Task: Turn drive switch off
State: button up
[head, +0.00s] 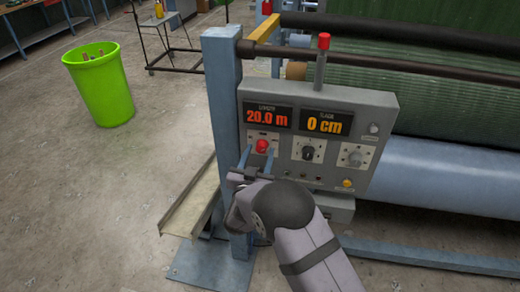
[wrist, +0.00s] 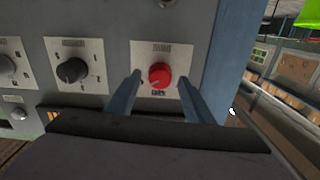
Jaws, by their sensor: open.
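A grey control panel (head: 380,104) is on a blue post. It has a red rotary knob (head: 262,146) on a white plate at its left, a black knob (head: 308,153) in the middle and a grey knob (head: 354,158) at right. The plates' lettering is too small to read, so I cannot tell from it which is the drive switch. My gripper (head: 257,161) is open in front of the red knob. In the wrist view the red knob (wrist: 160,76) appears between the two blue fingers, with gaps on both sides. Contact is not visible.
Two displays read 20.0 m (head: 267,116) and 0 cm (head: 325,122). A red-topped stalk (head: 322,60) rises above the panel. Green turf (head: 440,80) and a pale blue roller (head: 440,178) lie behind. A green bin (head: 100,85) stands on open floor at left.

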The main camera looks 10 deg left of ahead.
jog(key=shift+w, duration=0.5)
jog(key=c, duration=1.1)
jog(key=shift+o, duration=0.2)
